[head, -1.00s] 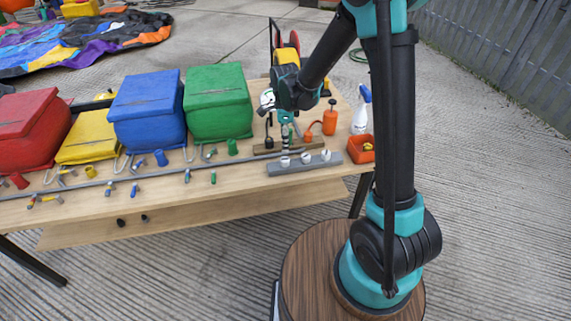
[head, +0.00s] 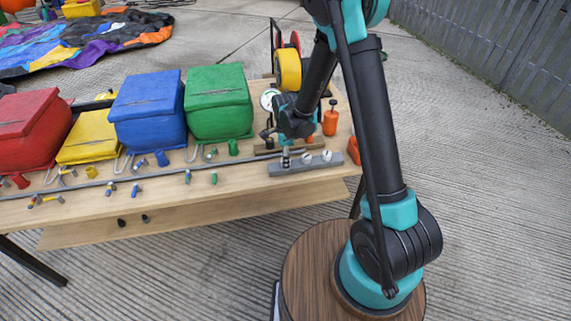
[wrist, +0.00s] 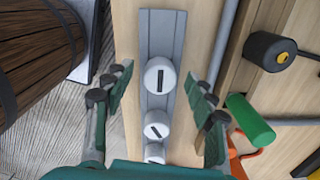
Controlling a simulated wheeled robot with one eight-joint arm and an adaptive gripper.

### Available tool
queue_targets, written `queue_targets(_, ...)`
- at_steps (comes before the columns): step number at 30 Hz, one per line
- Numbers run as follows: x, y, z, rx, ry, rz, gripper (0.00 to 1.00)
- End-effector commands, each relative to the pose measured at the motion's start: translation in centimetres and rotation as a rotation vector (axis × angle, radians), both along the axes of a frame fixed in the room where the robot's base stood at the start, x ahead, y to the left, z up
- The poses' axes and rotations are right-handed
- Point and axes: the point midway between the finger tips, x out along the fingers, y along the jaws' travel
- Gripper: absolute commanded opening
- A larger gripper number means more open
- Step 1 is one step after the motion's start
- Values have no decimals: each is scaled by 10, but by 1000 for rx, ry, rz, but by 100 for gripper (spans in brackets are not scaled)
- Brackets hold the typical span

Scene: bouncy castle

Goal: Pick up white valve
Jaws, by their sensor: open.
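Several white valves sit in a row on a grey bar (head: 275,171), which lies at the front right edge of the wooden table. In the wrist view, one white valve (wrist: 159,77) with a dark slot lies between the fingertips of my gripper (wrist: 158,76). Two more valves (wrist: 156,130) stand further down the same bar (wrist: 158,28). The fingers are open, one on each side of the valve, with gaps showing. In the head view my gripper (head: 286,152) is low over the bar's left end, partly hiding the valve there; two valves (head: 326,155) show to its right.
A green cylinder (wrist: 250,118) and a black knob (wrist: 268,50) lie right of the bar in the wrist view. A green box (head: 218,102), a blue box (head: 148,110) and an orange bottle (head: 330,120) stand on the table (head: 235,197). Floor in front is clear.

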Motion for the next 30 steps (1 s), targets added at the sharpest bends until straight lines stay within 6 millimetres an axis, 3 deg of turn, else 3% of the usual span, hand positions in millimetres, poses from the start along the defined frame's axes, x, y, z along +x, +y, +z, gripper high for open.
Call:
queue_targets(5,0,0,0,0,0,0,56)
queue_targets(17,0,0,0,0,0,0,8)
queue_targets(30,0,0,8,0,0,0,7)
